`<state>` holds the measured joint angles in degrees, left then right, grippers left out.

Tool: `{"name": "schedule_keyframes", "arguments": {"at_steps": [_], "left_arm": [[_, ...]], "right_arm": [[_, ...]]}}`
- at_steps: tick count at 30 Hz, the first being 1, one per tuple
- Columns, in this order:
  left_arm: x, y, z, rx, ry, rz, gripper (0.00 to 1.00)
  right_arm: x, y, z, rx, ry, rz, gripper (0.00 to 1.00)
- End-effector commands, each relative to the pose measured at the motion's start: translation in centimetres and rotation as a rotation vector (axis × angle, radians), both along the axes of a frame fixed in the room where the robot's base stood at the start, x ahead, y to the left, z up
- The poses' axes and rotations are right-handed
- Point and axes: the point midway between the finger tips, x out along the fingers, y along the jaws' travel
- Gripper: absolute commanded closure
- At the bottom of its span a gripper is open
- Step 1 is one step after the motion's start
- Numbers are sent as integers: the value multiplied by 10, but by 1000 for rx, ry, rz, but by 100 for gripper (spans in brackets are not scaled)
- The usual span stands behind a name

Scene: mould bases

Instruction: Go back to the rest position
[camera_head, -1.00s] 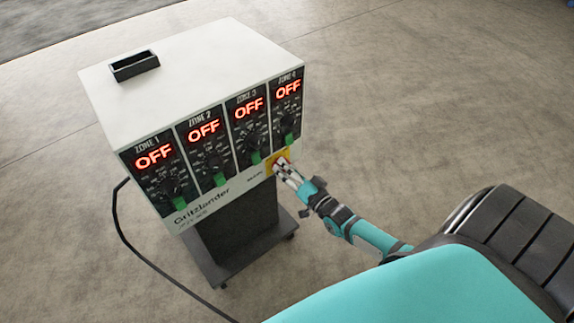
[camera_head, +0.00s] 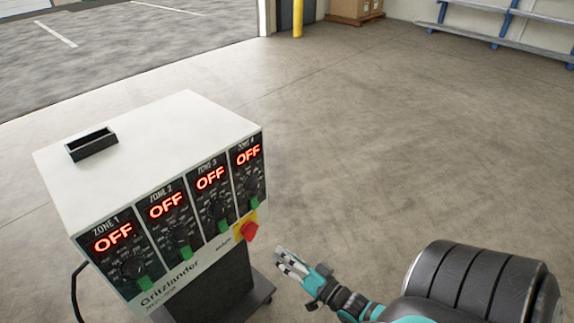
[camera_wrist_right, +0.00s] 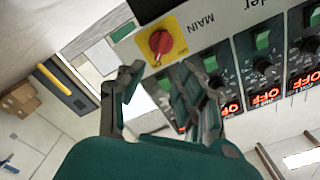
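My right gripper (camera_head: 288,262) is to the right of the zone controller's front, apart from it. In the right wrist view its two fingers (camera_wrist_right: 160,80) stand apart with nothing between them. The white controller cabinet (camera_head: 160,132) has several zone panels, each lit OFF in red. Its red main switch (camera_head: 249,231) on a yellow plate is at the panel's lower right corner. The switch also shows in the right wrist view (camera_wrist_right: 160,42), just beyond the fingertips and not held. My left gripper is not in view.
A black open slot box (camera_head: 92,145) sits on the cabinet top. A black cable (camera_head: 77,290) hangs at its left. Open concrete floor (camera_head: 380,130) lies to the right. Cardboard boxes (camera_head: 355,10), a yellow post (camera_head: 297,18) and blue-framed shelving (camera_head: 500,28) are far back.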

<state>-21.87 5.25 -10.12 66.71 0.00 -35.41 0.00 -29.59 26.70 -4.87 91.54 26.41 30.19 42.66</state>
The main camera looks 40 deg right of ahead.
Motion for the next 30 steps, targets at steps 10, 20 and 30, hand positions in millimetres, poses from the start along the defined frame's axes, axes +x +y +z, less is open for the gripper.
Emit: {"name": "schedule_keyframes", "arguments": {"at_steps": [10, 20, 30], "left_arm": [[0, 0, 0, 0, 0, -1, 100], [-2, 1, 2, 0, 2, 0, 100], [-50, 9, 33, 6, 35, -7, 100]], "right_arm": [[-2, 0, 0, 0, -1, -1, 65], [-4, -1, -6, -17, 24, -4, 65], [-100, 21, -165, -442, 647, 90, 65]]}}
